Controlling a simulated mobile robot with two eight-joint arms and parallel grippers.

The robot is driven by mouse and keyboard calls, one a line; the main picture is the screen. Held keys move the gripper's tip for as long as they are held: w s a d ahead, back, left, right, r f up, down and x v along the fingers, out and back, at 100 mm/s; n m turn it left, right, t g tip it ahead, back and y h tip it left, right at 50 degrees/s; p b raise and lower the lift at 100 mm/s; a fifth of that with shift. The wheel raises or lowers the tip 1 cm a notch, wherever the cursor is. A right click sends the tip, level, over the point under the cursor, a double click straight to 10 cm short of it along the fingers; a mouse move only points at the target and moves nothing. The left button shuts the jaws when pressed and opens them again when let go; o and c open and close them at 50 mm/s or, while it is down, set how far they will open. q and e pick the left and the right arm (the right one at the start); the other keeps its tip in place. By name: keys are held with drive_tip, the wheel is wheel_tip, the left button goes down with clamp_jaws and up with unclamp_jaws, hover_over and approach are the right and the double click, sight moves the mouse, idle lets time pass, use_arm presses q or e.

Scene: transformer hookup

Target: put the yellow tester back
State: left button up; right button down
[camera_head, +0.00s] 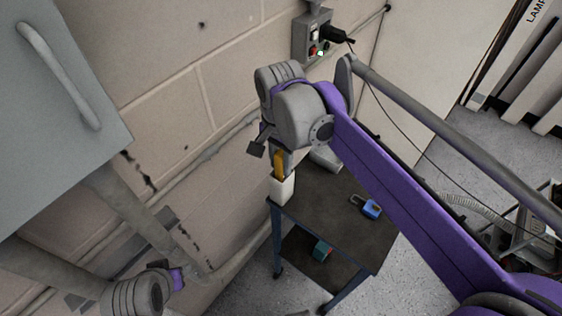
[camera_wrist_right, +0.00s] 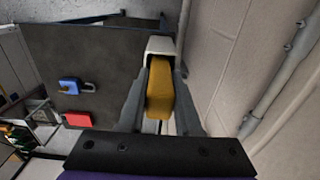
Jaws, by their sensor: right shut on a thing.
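My right gripper (camera_head: 278,160) is shut on the yellow tester (camera_head: 279,167). In the right wrist view the tester (camera_wrist_right: 160,92) sits between the two fingers of the right gripper (camera_wrist_right: 162,82). A white open holder (camera_head: 282,190) stands at the near left corner of the small dark table (camera_head: 325,205). The tester is upright over the holder (camera_wrist_right: 159,46), with its lower end at or just inside the opening. I cannot tell how deep it is. My left arm shows at the lower left of the head view, but its gripper cannot be seen.
A blue padlock (camera_head: 371,208) lies on the table, and a red block (camera_wrist_right: 78,119) shows beside it in the wrist view. A teal object (camera_head: 321,251) is on the lower shelf. The brick wall with pipes runs close beside the holder. A grey control box (camera_head: 313,37) hangs above.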

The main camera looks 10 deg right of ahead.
drive_tip(key=c, duration=0.6)
unclamp_jaws()
drive_tip(key=shift+f, duration=0.1)
wheel_tip(320, 180, up, 12)
drive_tip(key=shift+a+r+p, duration=0.1)
drive_tip(key=shift+p, duration=0.5)
